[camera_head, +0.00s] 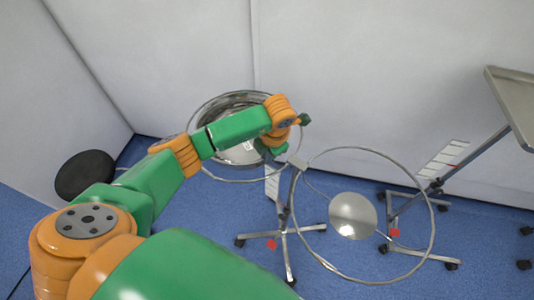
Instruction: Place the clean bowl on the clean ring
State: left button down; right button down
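A shiny metal bowl (228,103) is at the centre left, at the left ring of a two-ring metal stand. My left arm crosses in front of it and hides much of it. The left ring (237,181) shows as a thin curve below the bowl; I cannot tell whether the bowl rests in it or is above it. The right ring (433,228) is empty. My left gripper (285,136) is at the bowl's right side. Its fingertips are small and partly hidden, so I cannot tell whether it grips the rim. My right gripper is not in view.
A round silver disc (353,215) shows through the right ring, below it. The stand's wheeled base (283,234) is on the blue floor. A tray table (513,98) stands at right, a dark round stool seat (84,175) at left. White walls are close behind.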

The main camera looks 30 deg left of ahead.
pick_arm(q)
jog(key=shift+f, duration=0.1)
jog(key=c, duration=1.1)
grip_release()
jog(key=v, duration=1.2)
